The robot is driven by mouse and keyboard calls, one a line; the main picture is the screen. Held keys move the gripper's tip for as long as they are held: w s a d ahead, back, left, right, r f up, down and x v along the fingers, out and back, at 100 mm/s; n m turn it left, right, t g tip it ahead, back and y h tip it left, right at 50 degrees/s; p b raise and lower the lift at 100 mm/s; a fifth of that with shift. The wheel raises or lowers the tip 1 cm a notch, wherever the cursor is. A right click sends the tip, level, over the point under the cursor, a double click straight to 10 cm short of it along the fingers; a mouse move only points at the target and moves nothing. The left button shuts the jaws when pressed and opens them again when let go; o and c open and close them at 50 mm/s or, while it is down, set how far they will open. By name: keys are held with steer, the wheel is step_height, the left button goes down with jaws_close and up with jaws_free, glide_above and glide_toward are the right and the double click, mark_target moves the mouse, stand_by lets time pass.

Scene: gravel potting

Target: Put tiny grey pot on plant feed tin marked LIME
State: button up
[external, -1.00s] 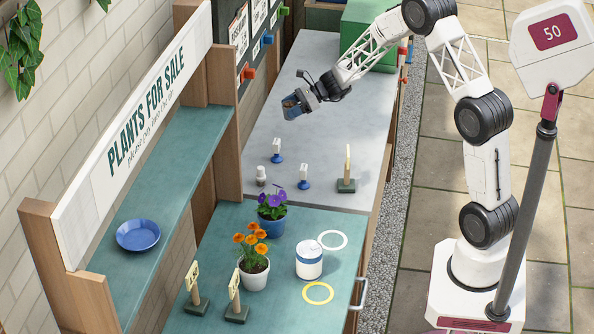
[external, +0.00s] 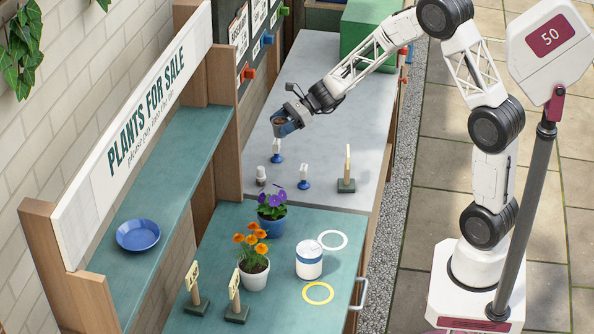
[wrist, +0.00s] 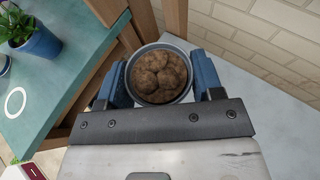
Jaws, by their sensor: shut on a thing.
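My gripper (external: 284,124) is shut on the tiny grey pot (external: 279,121) and holds it above the grey worktop. In the wrist view the pot (wrist: 158,97) sits upright between the two blue fingers of my gripper (wrist: 159,82), filled with brown rounded lumps. A white tin with a blue band (external: 309,260) stands on the green table, well nearer the camera than my gripper. Its lettering is too small to read, so I cannot tell whether it says LIME.
Orange flowers in a white pot (external: 253,276) and purple flowers in a blue pot (external: 271,226) stand left of the tin. A white ring (external: 332,240) and yellow ring (external: 318,293) mark the table.

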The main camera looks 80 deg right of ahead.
steer(key=s+a+r+n+g+y, duration=0.15)
steer(key=s+a, duration=0.25)
steer(key=a, duration=0.5)
steer(key=s+a+r+n, duration=0.15)
steer(key=s+a, duration=0.25)
steer(key=a, duration=0.5)
steer(key=s+a+r+g+y, duration=0.1)
steer(key=s+a+r, duration=0.3)
steer(key=a, duration=0.5)
steer(key=s+a+n+g+y, duration=0.1)
steer(key=s+a+g, duration=0.1)
steer(key=s+a, duration=0.6)
steer(key=s+a+f+n+g+y, duration=0.1)
steer(key=s+a+n, duration=0.1)
steer(key=s+a, duration=0.6)
steer(key=shift+s+f+n+g, duration=0.15)
steer(key=shift+s+n+g, duration=0.2)
steer(key=shift+s, duration=2.75)
steer(key=shift+w+a, duration=0.15)
glide_above(310, 248)
steer(key=shift+f, duration=0.7)
steer(key=shift+f, duration=0.15)
